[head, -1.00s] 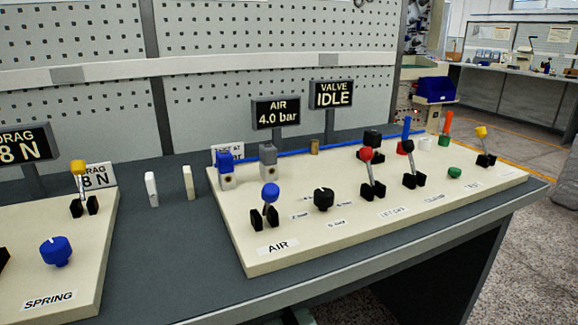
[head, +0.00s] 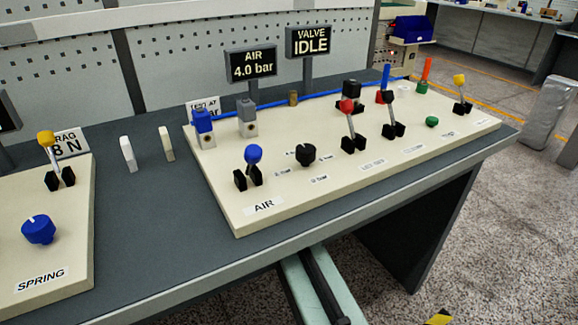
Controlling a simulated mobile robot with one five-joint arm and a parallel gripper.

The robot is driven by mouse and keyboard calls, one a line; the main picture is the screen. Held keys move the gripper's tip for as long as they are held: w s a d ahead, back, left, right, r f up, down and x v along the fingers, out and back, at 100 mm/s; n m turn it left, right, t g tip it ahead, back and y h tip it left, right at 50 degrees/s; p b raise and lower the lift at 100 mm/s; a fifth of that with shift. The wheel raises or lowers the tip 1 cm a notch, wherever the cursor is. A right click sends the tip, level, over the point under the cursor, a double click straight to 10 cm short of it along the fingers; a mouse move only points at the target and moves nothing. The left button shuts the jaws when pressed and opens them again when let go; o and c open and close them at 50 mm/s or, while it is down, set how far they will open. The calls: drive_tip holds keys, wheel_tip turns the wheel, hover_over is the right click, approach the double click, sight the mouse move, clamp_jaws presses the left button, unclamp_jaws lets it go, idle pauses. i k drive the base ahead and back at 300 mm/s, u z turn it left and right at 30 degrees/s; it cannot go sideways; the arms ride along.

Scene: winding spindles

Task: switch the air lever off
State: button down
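The air lever (head: 253,155) has a blue ball knob on a short metal stem between two black blocks. It stands at the front left of the cream panel (head: 245,222), behind the "AIR" label (head: 264,206). Its stem looks close to upright. The air display (head: 252,64) behind the panel reads "AIR 4.0 bar". A green-grey and black part at the bottom centre, below the table's front edge, looks like my arm. My gripper is not in view.
A black dial (head: 306,154) and levers with red (head: 347,106), black and yellow knobs stand right of the air lever. The valve display (head: 310,40) reads "IDLE". A second panel with a blue SPRING knob (head: 39,229) is at left. Floor is free in front.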

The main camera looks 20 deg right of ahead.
sight(253, 153)
drive_tip(key=z, duration=0.1)
drive_tip(key=k, duration=2)
drive_tip(key=u, duration=1.15)
drive_tip(key=i, duration=0.5)
